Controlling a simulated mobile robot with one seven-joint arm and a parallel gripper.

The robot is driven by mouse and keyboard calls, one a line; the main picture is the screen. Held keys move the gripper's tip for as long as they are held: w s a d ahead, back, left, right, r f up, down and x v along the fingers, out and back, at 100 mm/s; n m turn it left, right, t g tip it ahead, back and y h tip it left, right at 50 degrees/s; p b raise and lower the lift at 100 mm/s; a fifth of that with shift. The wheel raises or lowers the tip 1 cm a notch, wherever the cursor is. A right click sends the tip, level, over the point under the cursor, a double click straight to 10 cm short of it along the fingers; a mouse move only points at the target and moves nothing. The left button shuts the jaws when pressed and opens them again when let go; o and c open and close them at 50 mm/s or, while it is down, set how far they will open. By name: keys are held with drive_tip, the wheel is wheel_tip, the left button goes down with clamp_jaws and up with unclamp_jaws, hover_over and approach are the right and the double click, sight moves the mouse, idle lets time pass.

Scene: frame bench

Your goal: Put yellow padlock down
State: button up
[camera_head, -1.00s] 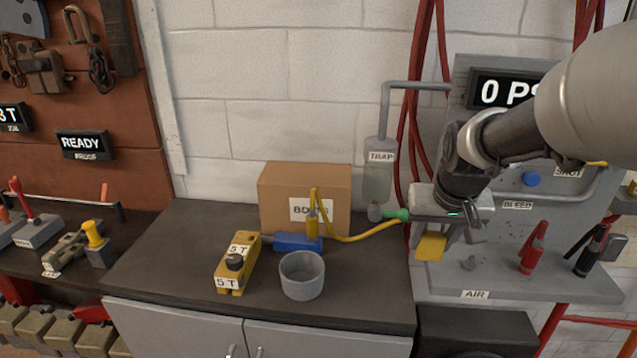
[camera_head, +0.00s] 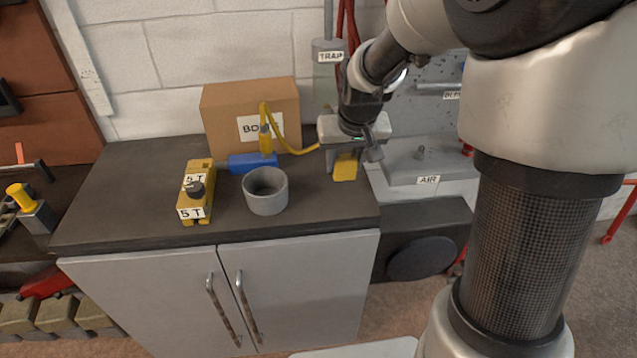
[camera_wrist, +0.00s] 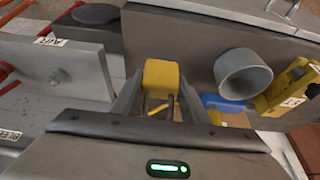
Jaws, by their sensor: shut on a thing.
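The yellow padlock (camera_head: 345,168) is held in my gripper (camera_head: 343,162), over the right end of the dark cabinet top (camera_head: 320,215). In the wrist view the padlock (camera_wrist: 161,75) sits between the two fingers of my gripper (camera_wrist: 158,92), with its shackle toward the palm. My gripper is shut on it. The padlock's lower end is close to the cabinet top; I cannot tell whether it touches.
A grey round cup (camera_head: 265,192) stands left of the padlock. Further left are a blue cylinder (camera_head: 245,163) and a yellow 5 T block (camera_head: 195,190). A cardboard box (camera_head: 230,110) stands behind. The grey AIR panel (camera_head: 430,165) is to the right. Bare top lies between cup and padlock.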

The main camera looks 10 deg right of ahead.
wheel_tip(320, 180, down, 8)
drive_tip(key=shift+f+b, duration=0.15)
drive_tip(key=shift+b, duration=0.5)
drive_tip(key=shift+f, duration=0.15)
drive_tip(key=shift+f, duration=0.15)
drive_tip(key=o, duration=1.2)
